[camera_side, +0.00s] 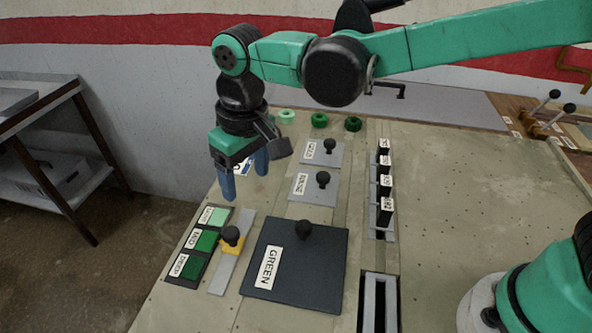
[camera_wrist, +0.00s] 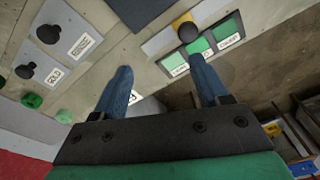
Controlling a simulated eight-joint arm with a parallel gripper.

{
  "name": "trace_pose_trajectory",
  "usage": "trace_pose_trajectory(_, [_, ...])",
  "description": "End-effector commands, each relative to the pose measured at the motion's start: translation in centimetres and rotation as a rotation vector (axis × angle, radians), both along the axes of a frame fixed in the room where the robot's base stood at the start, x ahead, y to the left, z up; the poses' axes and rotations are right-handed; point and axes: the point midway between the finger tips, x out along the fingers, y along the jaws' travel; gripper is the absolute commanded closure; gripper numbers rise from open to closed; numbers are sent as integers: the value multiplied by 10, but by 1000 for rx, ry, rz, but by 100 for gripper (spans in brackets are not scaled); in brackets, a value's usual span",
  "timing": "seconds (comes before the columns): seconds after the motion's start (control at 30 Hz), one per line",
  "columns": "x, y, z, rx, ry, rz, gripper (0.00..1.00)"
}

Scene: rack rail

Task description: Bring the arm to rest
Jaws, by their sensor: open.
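My gripper (camera_side: 245,172) is green and black with two blue fingers. In the side view it hangs pointing down over the left edge of the work table (camera_side: 451,190). In the wrist view the gripper (camera_wrist: 163,88) has its fingers spread apart with nothing between them. A white label lies below, partly hidden by a finger. My arm reaches in from the upper right, bent down at the wrist.
A dark GREEN plate (camera_side: 325,262) with a black knob, a yellow slider (camera_side: 232,242) and green labelled tiles (camera_side: 206,240) lie in front. Knobbed grey plates (camera_side: 312,187), green rings (camera_side: 319,120) and a slotted rail (camera_side: 382,230) stand nearby. A metal shelf (camera_side: 40,110) is at left.

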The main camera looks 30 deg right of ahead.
Motion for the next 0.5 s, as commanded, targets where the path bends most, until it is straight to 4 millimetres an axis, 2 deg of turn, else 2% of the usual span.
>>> trace_pose_trajectory(0.03, [-1, -20, 10, 16, -31, -31, 32])
trace_pose_trajectory(0.23, [-17, -94, 38, 71, -191, -139, 32])
trace_pose_trajectory(0.4, [-43, -147, 42, 88, -334, -227, 32])
trace_pose_trajectory(0.5, [-58, -171, 38, 86, -409, -271, 32])
